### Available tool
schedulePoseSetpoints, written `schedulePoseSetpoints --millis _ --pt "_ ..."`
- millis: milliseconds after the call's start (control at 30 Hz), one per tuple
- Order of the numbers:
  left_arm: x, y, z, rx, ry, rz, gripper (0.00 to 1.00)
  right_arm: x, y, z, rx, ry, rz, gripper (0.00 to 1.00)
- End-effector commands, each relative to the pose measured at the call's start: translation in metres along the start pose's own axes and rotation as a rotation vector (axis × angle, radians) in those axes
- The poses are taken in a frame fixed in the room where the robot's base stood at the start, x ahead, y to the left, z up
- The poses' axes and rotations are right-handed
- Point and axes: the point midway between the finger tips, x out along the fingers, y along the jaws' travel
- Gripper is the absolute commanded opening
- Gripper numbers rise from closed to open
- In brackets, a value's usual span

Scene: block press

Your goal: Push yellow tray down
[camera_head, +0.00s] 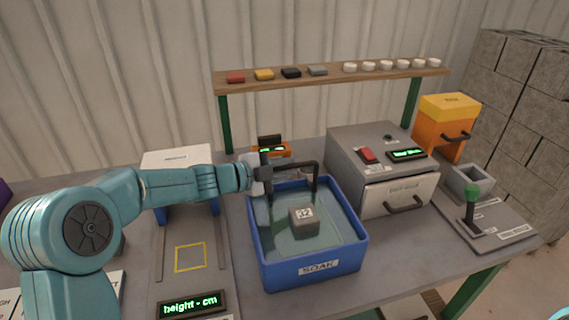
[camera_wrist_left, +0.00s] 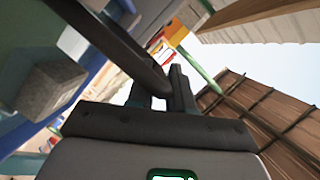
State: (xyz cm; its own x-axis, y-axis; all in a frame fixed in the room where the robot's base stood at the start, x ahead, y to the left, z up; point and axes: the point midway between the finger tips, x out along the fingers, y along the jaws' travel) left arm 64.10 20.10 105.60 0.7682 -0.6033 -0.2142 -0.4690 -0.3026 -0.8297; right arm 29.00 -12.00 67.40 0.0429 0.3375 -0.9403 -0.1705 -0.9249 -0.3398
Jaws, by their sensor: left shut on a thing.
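The blue SOAK tub (camera_head: 318,280) stands on the table, filled with greenish see-through liquid. A grey block (camera_head: 304,221) marked 32 is inside it; its top shows clearly. A dark arched handle (camera_head: 300,165) rises at the tub's back. My left gripper (camera_head: 266,178) is at the left end of this handle and is shut on it. In the left wrist view the dark handle bar (camera_wrist_left: 120,42) runs to my fingers (camera_wrist_left: 166,95), and the block (camera_wrist_left: 50,88) is at left. I cannot make out a yellow tray under the handle. My right gripper is out of view.
A grey machine (camera_head: 375,150) with a drawer stands right of the tub. A lever plate (camera_head: 500,225) is further right. A shelf (camera_head: 335,80) with small coloured pieces spans the back. The height gauge (camera_head: 192,303) is at the tub's left.

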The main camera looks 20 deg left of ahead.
Motion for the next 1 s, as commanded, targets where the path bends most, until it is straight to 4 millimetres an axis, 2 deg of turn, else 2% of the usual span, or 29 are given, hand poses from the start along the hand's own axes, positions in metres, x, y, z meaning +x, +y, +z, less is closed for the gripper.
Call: schedulePoseSetpoints --millis 33,267,300,333,633,733,867,1000 --pt "0.001 0.003 0.005 0.003 -0.005 -0.006 0.0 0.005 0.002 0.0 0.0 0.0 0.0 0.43" --pt "0.0 -0.001 0.004 0.006 -0.006 -0.009 0.0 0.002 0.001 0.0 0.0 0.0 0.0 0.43" --pt "-0.001 -0.001 0.004 0.006 -0.006 -0.009 0.3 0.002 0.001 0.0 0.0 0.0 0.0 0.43" --pt "-0.001 -0.001 0.003 0.006 -0.006 -0.009 0.4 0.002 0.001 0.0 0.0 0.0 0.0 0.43" --pt "-0.001 -0.001 0.003 0.005 -0.003 -0.008 0.4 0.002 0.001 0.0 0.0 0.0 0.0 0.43" --pt "-0.006 -0.001 0.003 0.004 -0.004 -0.009 0.4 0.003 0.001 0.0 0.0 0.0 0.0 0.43" --pt "-0.029 -0.001 0.004 0.005 -0.007 -0.01 0.4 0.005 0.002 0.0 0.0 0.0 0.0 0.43" --pt "-0.066 -0.001 0.005 0.005 -0.01 -0.011 0.4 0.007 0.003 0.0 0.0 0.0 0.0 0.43"
